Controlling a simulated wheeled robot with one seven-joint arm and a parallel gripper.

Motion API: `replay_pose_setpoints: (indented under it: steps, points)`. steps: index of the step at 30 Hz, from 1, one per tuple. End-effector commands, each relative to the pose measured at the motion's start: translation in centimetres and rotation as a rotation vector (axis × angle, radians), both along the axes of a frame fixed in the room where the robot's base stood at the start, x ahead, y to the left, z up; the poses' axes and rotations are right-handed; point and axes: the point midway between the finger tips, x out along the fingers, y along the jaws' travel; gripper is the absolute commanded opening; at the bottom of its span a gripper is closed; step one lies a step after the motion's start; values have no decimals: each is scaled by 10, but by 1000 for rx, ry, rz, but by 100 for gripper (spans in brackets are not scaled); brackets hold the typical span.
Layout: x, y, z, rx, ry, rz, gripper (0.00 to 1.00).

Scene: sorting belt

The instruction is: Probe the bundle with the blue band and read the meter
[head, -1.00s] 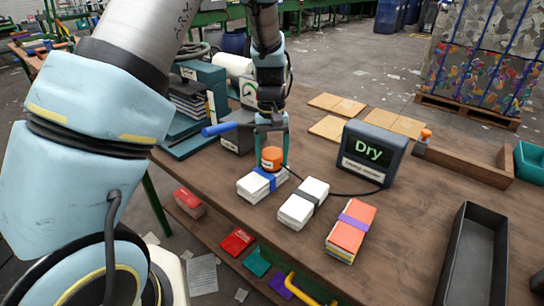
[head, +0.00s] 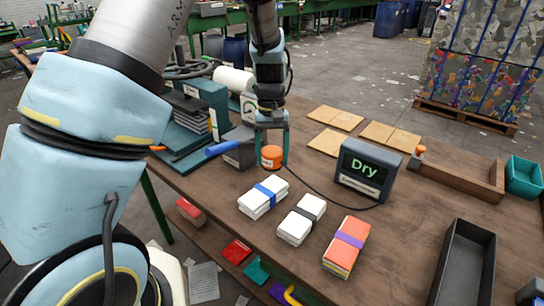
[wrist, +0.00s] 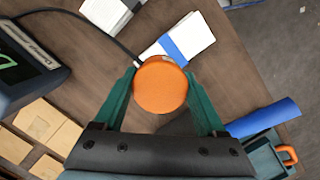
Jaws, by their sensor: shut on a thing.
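My gripper (head: 272,150) is shut on the orange probe (head: 271,157), which has a dark cable running to the meter. The wrist view shows the round orange top of the probe (wrist: 160,84) between the green fingers. The white bundle with the blue band (head: 262,198) lies on the table, just in front of the probe and apart from it; it also shows in the wrist view (wrist: 182,42). The meter (head: 366,171) reads "Dry" in green. The probe's tip is hidden in the wrist view.
A white bundle with a grey band (head: 300,219) and an orange bundle with a purple band (head: 346,247) lie to the right. A black tray (head: 466,262) and a wooden holder (head: 465,178) are further right. A blue-handled press (head: 222,148) stands close on the left.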

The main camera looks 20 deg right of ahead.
Motion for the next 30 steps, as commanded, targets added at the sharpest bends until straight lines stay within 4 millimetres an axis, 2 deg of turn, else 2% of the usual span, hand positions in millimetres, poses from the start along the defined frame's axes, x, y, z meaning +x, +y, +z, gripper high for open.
replay_pose_setpoints:
  steps: [1,5,30]
  points:
    - [0,0,8,-1,-1,0,8]
    - [0,0,13,0,-1,0,8]
    - [0,0,12,0,-1,0,8]
